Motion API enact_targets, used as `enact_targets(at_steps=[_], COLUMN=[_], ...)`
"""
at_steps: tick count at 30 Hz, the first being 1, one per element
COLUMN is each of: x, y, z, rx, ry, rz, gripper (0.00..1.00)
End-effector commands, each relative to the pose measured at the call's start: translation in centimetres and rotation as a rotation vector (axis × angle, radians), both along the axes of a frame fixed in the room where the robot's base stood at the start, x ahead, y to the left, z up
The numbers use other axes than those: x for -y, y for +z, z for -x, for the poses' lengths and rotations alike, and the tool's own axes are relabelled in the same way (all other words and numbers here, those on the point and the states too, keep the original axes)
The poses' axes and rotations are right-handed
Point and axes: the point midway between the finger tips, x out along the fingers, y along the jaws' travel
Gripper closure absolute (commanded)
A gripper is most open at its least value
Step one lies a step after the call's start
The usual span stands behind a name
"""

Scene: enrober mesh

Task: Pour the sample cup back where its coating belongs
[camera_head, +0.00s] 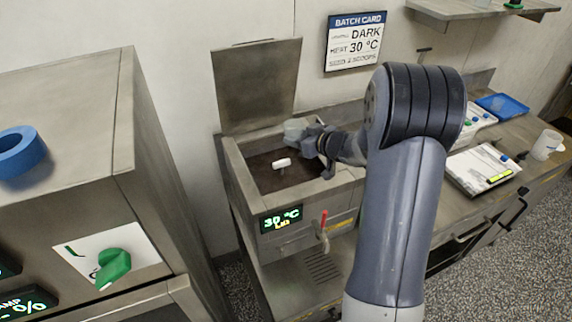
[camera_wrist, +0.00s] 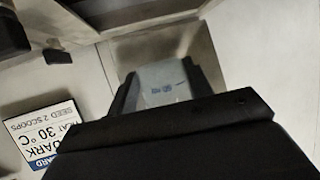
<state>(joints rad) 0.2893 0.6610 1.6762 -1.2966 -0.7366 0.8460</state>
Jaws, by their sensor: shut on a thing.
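The sample cup (camera_head: 295,129) is a small pale, translucent cup above the back rim of the open tank. My gripper (camera_head: 312,138) is shut on it; the cup also shows between the fingers in the wrist view (camera_wrist: 162,84). Its contents and exact tilt cannot be told. The steel tank (camera_head: 233,165) has its lid (camera_head: 255,85) raised and dark brown coating (camera_head: 268,180) inside. The batch card (camera_head: 355,41) on the wall reads DARK, 30 °C, seed 2 scoops.
A white piece (camera_head: 282,164) shows over the coating. A red-handled valve (camera_head: 323,228) is on the tank front. A steel machine with a green knob (camera_head: 113,266) and blue ring (camera_head: 20,152) stands left. The right counter holds a clipboard (camera_head: 482,168), white mug (camera_head: 547,145) and blue tray (camera_head: 502,106).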

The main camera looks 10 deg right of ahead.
Motion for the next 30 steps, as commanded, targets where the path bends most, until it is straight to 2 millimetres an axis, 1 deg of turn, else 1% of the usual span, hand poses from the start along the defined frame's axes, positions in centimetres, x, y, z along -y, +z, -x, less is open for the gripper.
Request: enact_targets(at_steps=[2, 16, 20, 30], x=[0.0, 0.0, 0.0, 0.0], y=[0.3, 4.6, 5.0, 5.0], z=[0.0, 0.0, 0.0, 0.0], rx=[0.001, 0.003, 0.0, 0.0], ry=[0.0, 0.0, 0.0, 0.0], rz=[0.0, 0.001, 0.001, 0.0], gripper=[0.76, 0.76, 0.76, 0.76])
